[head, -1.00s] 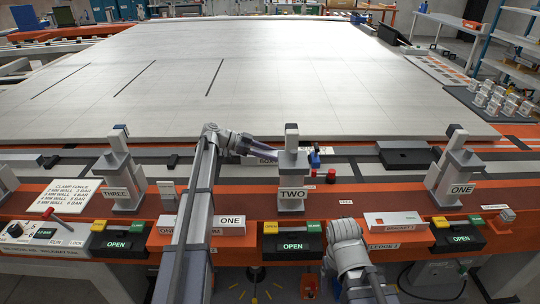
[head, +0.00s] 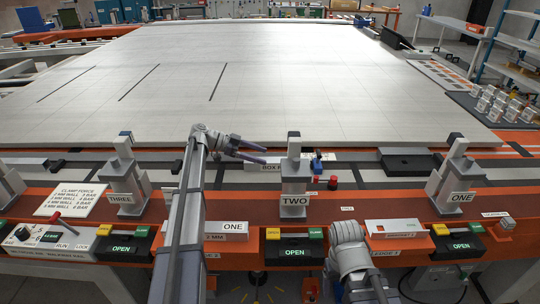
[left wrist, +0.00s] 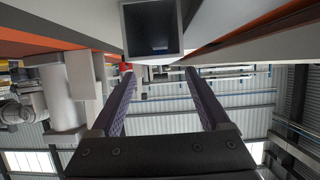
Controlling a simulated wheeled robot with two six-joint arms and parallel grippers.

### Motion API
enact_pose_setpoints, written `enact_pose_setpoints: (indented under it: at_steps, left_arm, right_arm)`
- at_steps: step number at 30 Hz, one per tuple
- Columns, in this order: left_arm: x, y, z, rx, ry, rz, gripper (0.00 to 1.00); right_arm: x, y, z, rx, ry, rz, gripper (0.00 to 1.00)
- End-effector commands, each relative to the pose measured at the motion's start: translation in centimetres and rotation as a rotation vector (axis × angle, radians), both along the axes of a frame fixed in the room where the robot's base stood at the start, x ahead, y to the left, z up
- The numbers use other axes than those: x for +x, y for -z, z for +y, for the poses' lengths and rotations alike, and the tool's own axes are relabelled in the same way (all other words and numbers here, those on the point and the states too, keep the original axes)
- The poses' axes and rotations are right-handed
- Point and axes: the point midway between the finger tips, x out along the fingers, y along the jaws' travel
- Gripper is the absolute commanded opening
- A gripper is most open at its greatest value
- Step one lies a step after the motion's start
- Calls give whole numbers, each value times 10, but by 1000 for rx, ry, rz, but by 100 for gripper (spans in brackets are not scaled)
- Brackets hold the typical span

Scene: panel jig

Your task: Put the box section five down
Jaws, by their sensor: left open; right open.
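My left gripper (head: 265,155) is open, its two dark fingers apart and pointing right, just left of the clamp post marked TWO (head: 295,185). A pale strip lettered "BOX F…" (head: 270,167) lies just below the fingers, its right end hidden by the post; I cannot tell whether it is box section five or a label. In the left wrist view a square grey tube end with a dark hollow (left wrist: 152,28) shows beyond the open fingers, with nothing gripped between them. My right arm rises at the lower middle; its fingers do not show.
Clamp posts THREE (head: 122,182) and ONE (head: 456,180) stand along the orange rail. Black OPEN boxes (head: 294,250) line the front edge. A large pale panel (head: 250,80) lies behind. Small red and blue parts (head: 333,182) sit right of post TWO.

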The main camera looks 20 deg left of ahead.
Motion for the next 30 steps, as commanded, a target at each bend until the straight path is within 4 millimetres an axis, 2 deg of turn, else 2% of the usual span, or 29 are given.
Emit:
enact_pose_setpoints:
  at_steps: [1,6,12,30]
  left_arm:
    - [-2,-9,11,0,-3,0,80]
    - [-10,-19,37,0,-2,-1,80]
    - [-15,-24,54,0,0,0,80]
    - [-17,-27,58,0,0,-1,80]
  right_arm:
    - [0,-9,0,0,0,0,75]
    - [0,-19,0,0,0,0,75]
    - [0,-25,0,0,0,0,75]
    - [0,-27,0,0,0,0,75]
